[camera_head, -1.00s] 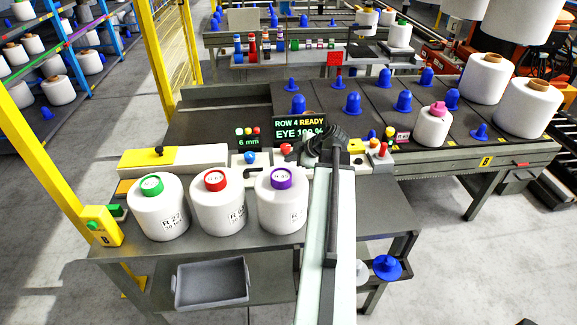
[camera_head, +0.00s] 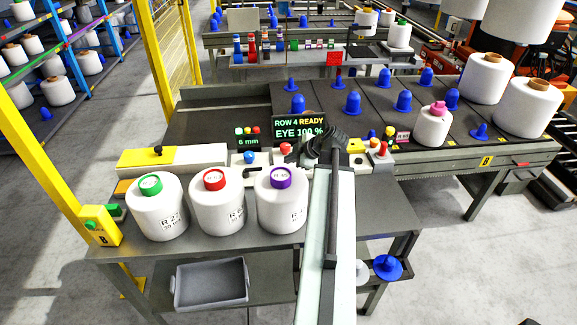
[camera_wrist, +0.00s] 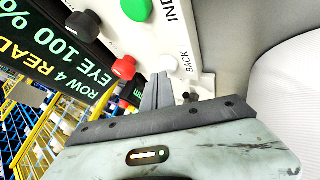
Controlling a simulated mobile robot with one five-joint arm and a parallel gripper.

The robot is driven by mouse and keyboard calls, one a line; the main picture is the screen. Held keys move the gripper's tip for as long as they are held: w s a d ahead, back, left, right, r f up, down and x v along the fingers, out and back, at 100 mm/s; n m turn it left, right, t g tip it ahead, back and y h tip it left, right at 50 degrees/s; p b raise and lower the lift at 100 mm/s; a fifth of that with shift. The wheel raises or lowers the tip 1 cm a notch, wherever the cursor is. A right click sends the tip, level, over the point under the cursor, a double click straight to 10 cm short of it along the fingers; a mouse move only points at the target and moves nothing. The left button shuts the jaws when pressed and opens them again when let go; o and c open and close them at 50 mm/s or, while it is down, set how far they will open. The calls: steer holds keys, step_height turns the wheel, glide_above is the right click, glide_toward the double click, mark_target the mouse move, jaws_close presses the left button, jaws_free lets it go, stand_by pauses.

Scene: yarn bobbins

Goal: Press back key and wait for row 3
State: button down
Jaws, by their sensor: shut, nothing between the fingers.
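The white back key (camera_wrist: 168,64), labelled BACK, is a round knob on the pale panel in the wrist view. My gripper (camera_wrist: 158,76) is shut and empty, its fingertips right at the key and overlapping its lower edge. I cannot tell whether they press it. The display (camera_head: 298,128) reads "ROW 4 READY" and "EYE 100 %" in the head view; part of the same display (camera_wrist: 55,45) shows tilted in the wrist view. In the head view my arm covers the back key and my fingertips.
A green button (camera_wrist: 137,8), a red knob (camera_wrist: 124,67) and a black knob (camera_wrist: 83,24) are close to the key. Three white bobbins with green (camera_head: 155,215), red (camera_head: 218,210) and purple (camera_head: 280,208) tops stand left of my arm. A grey tray (camera_head: 210,300) sits below.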

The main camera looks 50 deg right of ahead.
steer(key=shift+f+b, duration=0.55)
stand_by(0.4)
steer(key=shift+r, duration=0.1)
steer(key=shift+r+p, duration=0.85)
steer(key=shift+p, duration=0.1)
